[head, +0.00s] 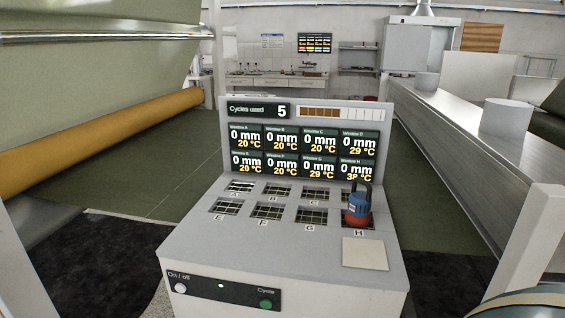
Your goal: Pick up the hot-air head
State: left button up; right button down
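The hot-air head (358,207) stands upright over window H on the right side of the console (205,255). It has a blue upper part with a dark handle loop on top and a red lower part. It hides most of window H and part of the window D area behind it. Neither of my grippers is in view, so nothing is seen touching the head.
The console's display (305,150) reads 5 cycles used, 0 mm everywhere, and 38 °C at window H. A blank beige pad (365,253) lies in front of the head. A green Cycle button (266,304) is on the front. A long metal bench (480,150) runs along the right.

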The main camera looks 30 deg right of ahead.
aim_at(358, 214)
jog(key=z, duration=1.1)
